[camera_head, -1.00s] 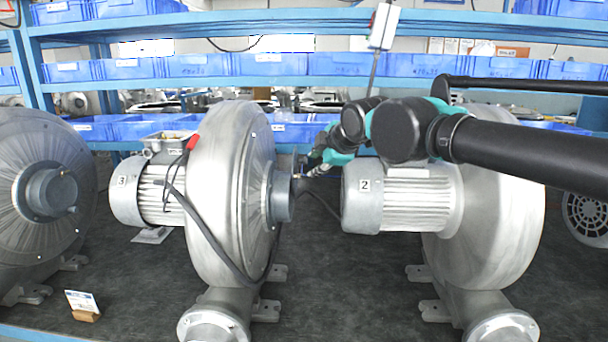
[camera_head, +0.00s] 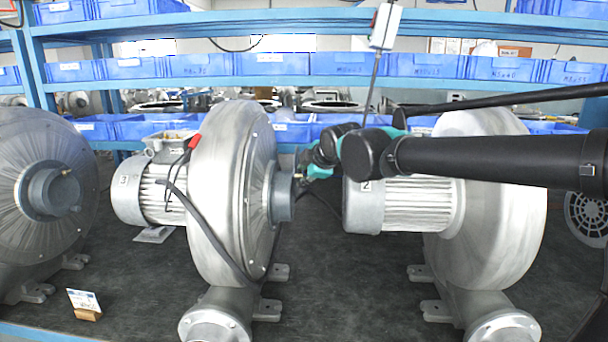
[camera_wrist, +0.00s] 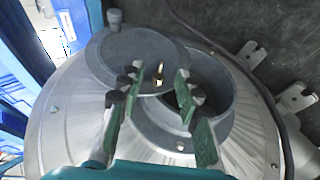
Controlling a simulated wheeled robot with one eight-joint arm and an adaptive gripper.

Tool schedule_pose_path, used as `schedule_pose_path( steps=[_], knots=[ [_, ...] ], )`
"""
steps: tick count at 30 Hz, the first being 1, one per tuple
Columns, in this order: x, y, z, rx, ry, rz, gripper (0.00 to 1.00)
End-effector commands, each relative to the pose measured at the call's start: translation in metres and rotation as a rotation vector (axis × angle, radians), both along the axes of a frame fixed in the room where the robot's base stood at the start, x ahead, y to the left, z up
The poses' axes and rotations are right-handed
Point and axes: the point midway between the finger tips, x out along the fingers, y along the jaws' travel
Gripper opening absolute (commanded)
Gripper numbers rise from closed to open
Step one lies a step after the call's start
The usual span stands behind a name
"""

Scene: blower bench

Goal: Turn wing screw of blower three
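Blower three (camera_head: 232,190), a silver blower with a "3" label on its motor, stands left of centre. Its round inlet pipe (camera_head: 283,193) faces right, towards my gripper (camera_head: 301,176); the fingertips are too small to make out there. In the wrist view, a grey round cover plate (camera_wrist: 122,62) sits off-centre over the inlet ring (camera_wrist: 222,108), leaving a dark gap. The small brass wing screw (camera_wrist: 160,72) stands on the plate. My gripper (camera_wrist: 157,82) is open, its green-padded fingers spread either side of the screw. Contact with the screw cannot be told.
Blower two (camera_head: 485,230) stands to the right, beneath and behind my arm. Another blower (camera_head: 50,200) is at the far left. A black cable (camera_head: 215,245) hangs across blower three. Blue shelves with bins (camera_head: 270,63) line the back. Bare dark bench (camera_head: 340,280) lies between the blowers.

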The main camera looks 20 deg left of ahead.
Motion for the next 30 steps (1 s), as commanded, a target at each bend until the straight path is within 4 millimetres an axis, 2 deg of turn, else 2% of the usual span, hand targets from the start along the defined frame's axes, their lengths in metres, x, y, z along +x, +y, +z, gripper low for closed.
schedule_pose_path(
  steps=[2, 10, 22, 30],
  knots=[
    [0.0, 0.0, 0.0001, 0.0, 0.0, 0.0, 0.33],
    [-0.0002, -0.0001, 0.0003, 0.0, 0.0, 0.0, 0.0],
    [0.0007, 0.0, 0.0013, -0.007, 0.03, 0.0, 0.0],
    [0.0044, 0.0009, 0.0047, -0.041, 0.174, -0.002, 0.0]
  ],
)
